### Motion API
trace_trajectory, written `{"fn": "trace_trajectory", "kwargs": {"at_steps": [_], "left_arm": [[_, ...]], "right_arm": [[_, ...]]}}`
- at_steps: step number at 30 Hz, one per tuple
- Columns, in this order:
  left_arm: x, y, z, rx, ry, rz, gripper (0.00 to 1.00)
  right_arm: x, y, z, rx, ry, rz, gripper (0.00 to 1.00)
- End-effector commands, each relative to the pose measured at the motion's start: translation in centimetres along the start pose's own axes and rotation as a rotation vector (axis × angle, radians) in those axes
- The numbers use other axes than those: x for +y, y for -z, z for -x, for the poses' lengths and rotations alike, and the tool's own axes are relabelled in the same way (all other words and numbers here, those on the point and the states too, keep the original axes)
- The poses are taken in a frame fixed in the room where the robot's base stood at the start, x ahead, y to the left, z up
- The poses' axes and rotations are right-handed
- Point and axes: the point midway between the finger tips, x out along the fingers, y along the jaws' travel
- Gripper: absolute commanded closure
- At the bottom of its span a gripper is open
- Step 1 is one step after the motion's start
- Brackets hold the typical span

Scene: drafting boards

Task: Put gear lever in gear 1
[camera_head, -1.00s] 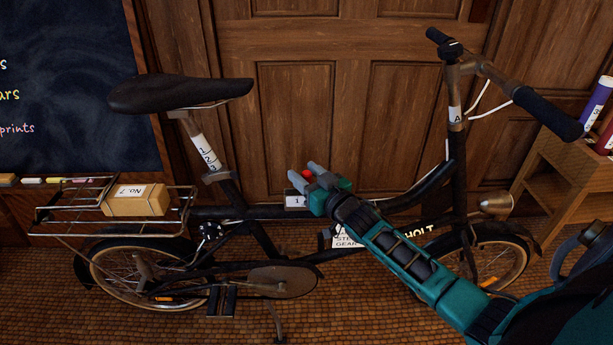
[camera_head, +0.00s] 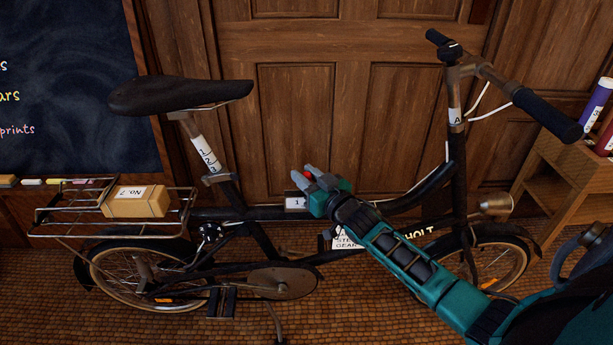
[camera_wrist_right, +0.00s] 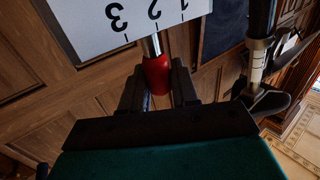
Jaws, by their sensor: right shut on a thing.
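The gear lever has a red knob (camera_wrist_right: 157,75) on a thin metal rod. My right gripper (camera_head: 309,175) is shut on the red knob, with one finger on each side of it in the right wrist view (camera_wrist_right: 158,88). A white gear plate (camera_wrist_right: 125,22) numbered 1, 2 and 3 lies behind the lever. In the wrist view the rod meets the plate's edge close to the 2. In the head view, a part of the plate with the 1 (camera_head: 295,202) shows left of my gripper; the rest is hidden. My left gripper is not in view.
The lever's plate is on a dark bicycle with a saddle (camera_head: 180,94), a handlebar (camera_head: 545,112) and a rear rack holding a box (camera_head: 136,203). A wooden door (camera_head: 330,90) stands behind. A wooden shelf (camera_head: 548,180) is at the right.

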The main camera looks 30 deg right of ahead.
Motion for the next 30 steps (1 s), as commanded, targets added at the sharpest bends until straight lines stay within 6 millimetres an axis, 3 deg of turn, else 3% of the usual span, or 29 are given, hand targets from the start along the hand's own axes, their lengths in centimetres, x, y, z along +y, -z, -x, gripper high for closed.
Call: {"fn": "trace_trajectory", "kwargs": {"at_steps": [9,18,29,30], "left_arm": [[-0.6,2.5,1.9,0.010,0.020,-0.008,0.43],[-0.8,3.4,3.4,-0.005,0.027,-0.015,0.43],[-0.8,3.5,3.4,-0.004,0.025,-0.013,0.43],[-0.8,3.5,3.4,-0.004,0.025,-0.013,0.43]], "right_arm": [[-1.6,0.6,-1.1,-0.114,0.000,0.162,1.00],[-3.5,-0.8,-2.3,-0.256,0.000,0.376,1.00],[-3.7,-1.2,-2.4,-0.272,0.001,0.407,1.00],[-3.7,-1.2,-2.4,-0.272,0.001,0.406,0.69]]}}
